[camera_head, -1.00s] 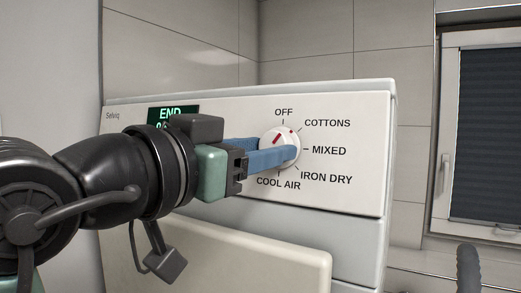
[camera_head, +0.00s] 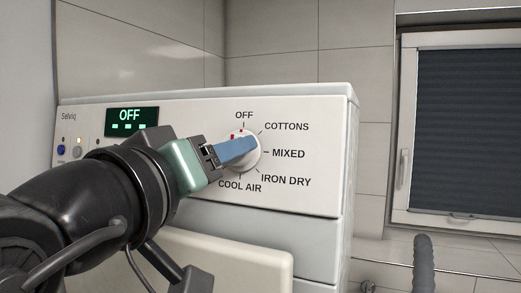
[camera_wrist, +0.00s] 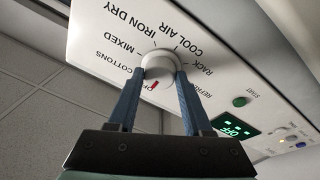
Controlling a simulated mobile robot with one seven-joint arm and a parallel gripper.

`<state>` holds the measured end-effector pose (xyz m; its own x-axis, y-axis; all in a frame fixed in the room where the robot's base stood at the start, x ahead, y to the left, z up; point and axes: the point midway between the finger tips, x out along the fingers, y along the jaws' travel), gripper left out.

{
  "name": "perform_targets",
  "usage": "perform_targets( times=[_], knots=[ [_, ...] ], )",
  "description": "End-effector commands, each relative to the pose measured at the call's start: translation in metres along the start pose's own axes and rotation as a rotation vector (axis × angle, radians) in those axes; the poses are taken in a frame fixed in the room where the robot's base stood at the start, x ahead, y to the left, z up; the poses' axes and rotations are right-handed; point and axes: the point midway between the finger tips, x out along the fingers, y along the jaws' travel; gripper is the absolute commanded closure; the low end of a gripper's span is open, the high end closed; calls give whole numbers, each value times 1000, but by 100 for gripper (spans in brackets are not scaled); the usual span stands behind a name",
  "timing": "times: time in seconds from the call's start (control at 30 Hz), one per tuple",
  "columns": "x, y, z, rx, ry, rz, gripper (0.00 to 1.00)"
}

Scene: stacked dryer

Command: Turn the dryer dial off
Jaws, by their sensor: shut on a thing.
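The white round dial (camera_head: 251,161) is on the dryer's front panel, with OFF printed above it. Its red pointer mark shows at the top of the knob, close to the OFF label; it also shows on the dial (camera_wrist: 158,66) in the wrist view, facing the partly hidden OFF lettering. My gripper (camera_head: 247,148) reaches in from the left with its blue fingers shut on the dial. In the wrist view my gripper (camera_wrist: 160,76) has one finger on each side of the knob. The display (camera_head: 131,120) reads OFF. The fingers hide part of the dial.
The dryer (camera_head: 300,105) has a flat panel with small buttons at the left. A pale panel (camera_head: 240,260) juts out below the dial. A window with a dark blind (camera_head: 465,130) is at the right. A grey curved handle (camera_head: 424,262) stands at lower right.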

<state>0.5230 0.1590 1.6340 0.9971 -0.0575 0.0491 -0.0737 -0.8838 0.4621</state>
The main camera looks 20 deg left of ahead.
Motion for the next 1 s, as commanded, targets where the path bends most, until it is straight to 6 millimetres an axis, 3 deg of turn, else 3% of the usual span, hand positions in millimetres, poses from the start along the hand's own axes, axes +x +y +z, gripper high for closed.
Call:
perform_targets(
  times=[0.47, 0.5, 0.63, 1.0],
  knots=[
    [0, 1, -1, -15, 3, 0, 100],
    [0, 1, -1, -15, 3, 0, 45],
    [0, 1, 0, -14, 3, -1, 21],
    [-4, 0, 0, -13, 3, -2, 20]
  ],
)
